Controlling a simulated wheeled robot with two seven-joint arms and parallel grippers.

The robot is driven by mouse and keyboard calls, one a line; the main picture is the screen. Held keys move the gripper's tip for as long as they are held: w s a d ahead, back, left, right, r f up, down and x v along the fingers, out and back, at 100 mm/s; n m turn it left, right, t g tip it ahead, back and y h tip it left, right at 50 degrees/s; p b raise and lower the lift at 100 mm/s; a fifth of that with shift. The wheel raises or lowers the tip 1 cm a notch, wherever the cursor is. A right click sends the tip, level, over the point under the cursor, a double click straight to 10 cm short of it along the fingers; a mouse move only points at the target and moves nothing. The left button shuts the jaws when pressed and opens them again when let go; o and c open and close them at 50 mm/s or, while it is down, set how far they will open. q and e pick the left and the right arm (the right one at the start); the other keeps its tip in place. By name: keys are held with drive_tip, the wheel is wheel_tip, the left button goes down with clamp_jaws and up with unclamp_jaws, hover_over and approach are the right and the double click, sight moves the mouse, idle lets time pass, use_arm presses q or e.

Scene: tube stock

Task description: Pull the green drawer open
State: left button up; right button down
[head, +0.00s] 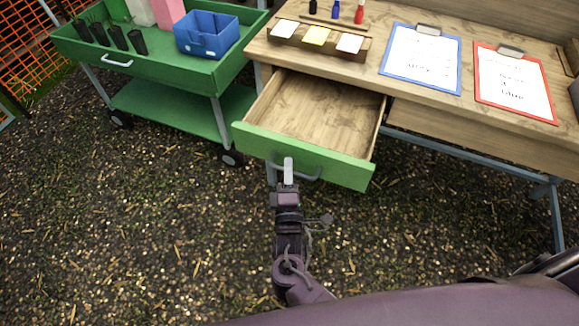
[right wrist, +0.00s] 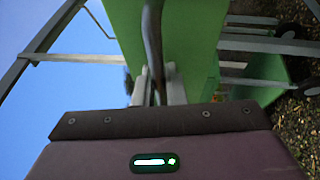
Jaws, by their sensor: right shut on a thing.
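The green drawer (head: 300,157) stands pulled out from the wooden table, and its bare wooden inside shows in the head view. Its green front also shows in the right wrist view (right wrist: 192,40). A grey bar handle (head: 309,176) runs across the drawer front. My right gripper (head: 288,168) is at the handle, with its pale fingers on either side of the bar; in the right wrist view the dark handle (right wrist: 153,45) runs down between the fingers (right wrist: 158,85). The gripper is shut on the handle. My left gripper is not in view.
The wooden table (head: 375,30) holds a blue clipboard (head: 422,58), a red clipboard (head: 513,82) and a block with cards (head: 318,40). A green cart (head: 180,75) with a blue bin (head: 206,35) stands at the left. The gravel ground before the drawer is clear.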

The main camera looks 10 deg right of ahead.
drive_tip(key=c, duration=1.5)
unclamp_jaws()
drive_tip(key=shift+s, duration=0.1)
drive_tip(key=v, duration=0.7)
drive_tip(key=shift+s+b, duration=0.3)
drive_tip(key=shift+b, duration=0.05)
drive_tip(key=shift+a+f, duration=0.1)
drive_tip(key=shift+f, duration=0.05)
drive_tip(key=s+d+f+m+g+y+p, duration=0.1)
drive_tip(key=s+d+f+m+g, duration=0.15)
drive_tip(key=f, duration=0.65)
drive_tip(key=s+d+f+m+g+y, duration=0.1)
drive_tip(key=s+f+g, duration=0.2)
drive_tip(key=f, duration=0.5)
drive_tip(key=s+d+f+m+g+y+p, duration=0.1)
drive_tip(key=s+d+f+m+g, duration=0.15)
drive_tip(key=f, duration=0.65)
drive_tip(key=s+d+f+m+g, duration=0.2)
drive_tip(key=s+d+f+g, duration=0.1)
drive_tip(key=s, duration=0.5)
drive_tip(key=s+d+f+m+g, duration=0.3)
drive_tip(key=s+f+g, duration=0.1)
drive_tip(key=s+f, duration=0.2)
drive_tip(key=s+d+f+m+g, duration=0.3)
drive_tip(key=s+f, duration=0.2)
drive_tip(key=s, duration=0.4)
drive_tip(key=shift+s+f+g+y+p, duration=0.25)
drive_tip(key=shift+s+g+y+p, duration=0.05)
drive_tip(key=shift+y, duration=0.1)
